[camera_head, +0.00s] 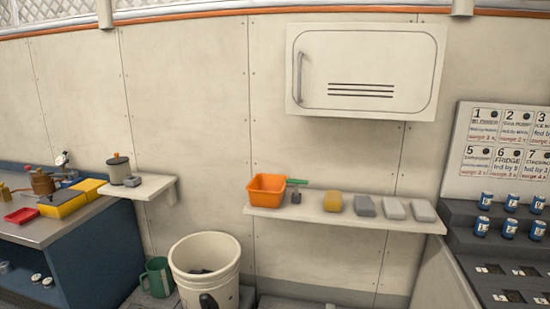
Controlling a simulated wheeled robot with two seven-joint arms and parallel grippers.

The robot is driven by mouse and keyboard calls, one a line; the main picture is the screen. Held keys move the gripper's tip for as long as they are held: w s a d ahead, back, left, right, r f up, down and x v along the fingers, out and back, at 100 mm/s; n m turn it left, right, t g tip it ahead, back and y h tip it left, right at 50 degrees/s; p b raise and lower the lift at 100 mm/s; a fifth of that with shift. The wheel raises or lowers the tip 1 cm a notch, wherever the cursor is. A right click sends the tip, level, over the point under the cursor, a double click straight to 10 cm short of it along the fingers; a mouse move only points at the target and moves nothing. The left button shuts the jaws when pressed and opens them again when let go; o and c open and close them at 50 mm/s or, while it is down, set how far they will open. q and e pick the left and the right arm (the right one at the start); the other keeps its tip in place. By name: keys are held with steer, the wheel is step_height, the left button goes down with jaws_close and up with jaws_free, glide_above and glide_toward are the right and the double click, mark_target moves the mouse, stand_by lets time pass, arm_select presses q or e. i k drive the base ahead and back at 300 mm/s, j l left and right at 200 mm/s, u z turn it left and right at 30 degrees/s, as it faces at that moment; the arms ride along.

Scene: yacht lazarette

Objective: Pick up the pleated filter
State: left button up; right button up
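I cannot make out a clearly pleated filter in the head view. A small grey canister (118,170) with a dark lid and a knob stands upright on the small left wall shelf (150,187); it is too small to tell whether its side is pleated. A small grey block (133,181) lies beside it. Neither of my grippers is in view.
A long wall shelf (400,221) holds an orange bin (267,190), a green-handled tool, a yellow sponge (333,202) and grey blocks. Below are a white bucket (206,252) and green jug (158,277). A cluttered bench (60,230) is left; a cabinet (365,70) hangs above.

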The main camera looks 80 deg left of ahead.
mark_target(119, 170)
steer(key=u, duration=3.8)
steer(key=i+z, duration=0.1)
steer(key=z, duration=0.7)
steer(key=i+j+z, duration=0.45)
steer(key=j, duration=0.15)
steer(key=j+z, duration=0.2)
steer(key=i+j+z, duration=0.1)
steer(key=j+z, duration=0.15)
steer(key=j, duration=0.25)
steer(key=i+j+z, duration=0.2)
steer(key=j, duration=0.15)
steer(key=k, duration=0.1)
